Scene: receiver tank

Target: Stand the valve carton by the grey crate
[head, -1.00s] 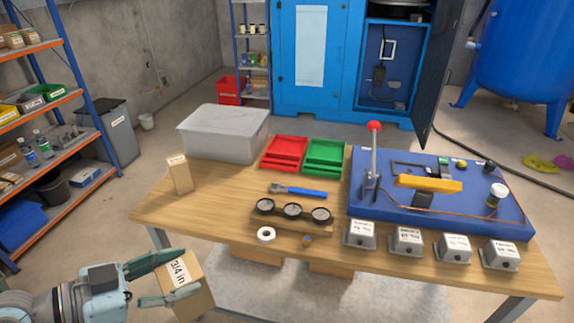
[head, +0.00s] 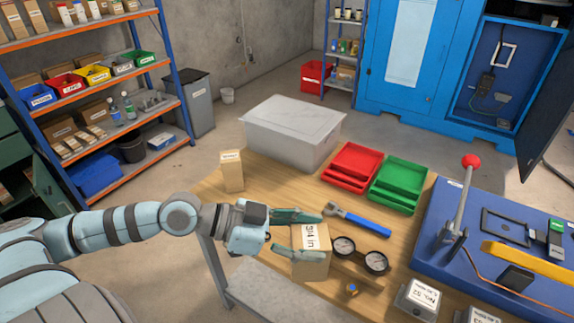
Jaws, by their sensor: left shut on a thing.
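A brown carton marked "3/4 in" (head: 311,262), likely the valve carton, is held upright in my left gripper (head: 312,236). The two green-tipped fingers are shut on it, one on its far side and one on its near side. It is at the left part of the wooden table, left of the gauges; I cannot tell whether its base touches the table. The grey crate (head: 285,141), with a pale lid, stands at the table's far left. A second, smaller brown carton (head: 232,174) stands upright to the left of the crate's near side. My right gripper is out of view.
A red tray (head: 352,166) and a green tray (head: 398,185) lie right of the crate. A blue-handled tool (head: 364,222) and two visible gauges (head: 344,247) lie beside the held carton. A blue board with a red-knobbed lever (head: 470,162) is at right. Bare wood shows before the crate.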

